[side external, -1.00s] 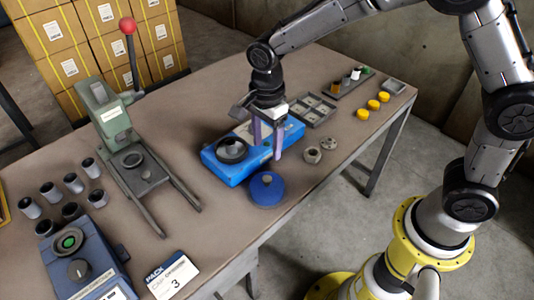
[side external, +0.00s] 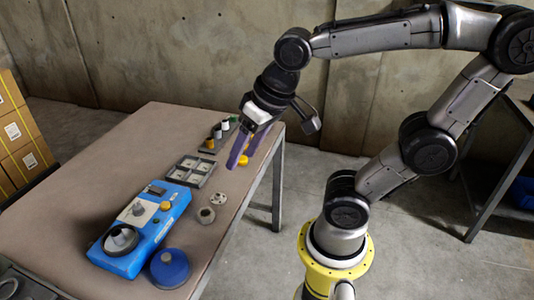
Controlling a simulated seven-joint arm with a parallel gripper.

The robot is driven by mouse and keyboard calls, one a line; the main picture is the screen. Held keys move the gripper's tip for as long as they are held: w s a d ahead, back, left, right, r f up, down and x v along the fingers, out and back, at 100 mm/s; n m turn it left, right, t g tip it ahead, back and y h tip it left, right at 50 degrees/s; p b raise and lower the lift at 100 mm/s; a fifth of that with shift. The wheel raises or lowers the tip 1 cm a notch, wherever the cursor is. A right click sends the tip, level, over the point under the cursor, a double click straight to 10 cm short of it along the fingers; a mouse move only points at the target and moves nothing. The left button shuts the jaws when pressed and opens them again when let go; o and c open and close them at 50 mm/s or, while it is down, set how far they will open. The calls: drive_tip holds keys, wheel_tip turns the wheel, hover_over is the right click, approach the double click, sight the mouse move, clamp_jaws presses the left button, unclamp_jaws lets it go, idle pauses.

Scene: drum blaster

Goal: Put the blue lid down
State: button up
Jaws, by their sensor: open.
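The blue lid (side external: 170,269), round with a small knob on top, lies flat on the table at its front edge, close beside the blue machine (side external: 146,231). I cannot tell whether the two touch. My gripper (side external: 243,154) has purple fingers, open and empty. It hangs above the far right part of the table, well away from the lid, over the yellow caps, which it partly hides.
Two round metal parts (side external: 206,215) lie near the front edge. A rack of small bottles (side external: 218,137) is at the far end. The table's left-middle is clear.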

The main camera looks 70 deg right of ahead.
drive_tip(key=s+n, duration=0.2)
drive_tip(key=s+d+n+t, duration=0.1)
drive_tip(key=s, duration=0.1)
drive_tip(key=shift+s+d+f, duration=0.1)
drive_tip(key=shift+f, duration=0.25)
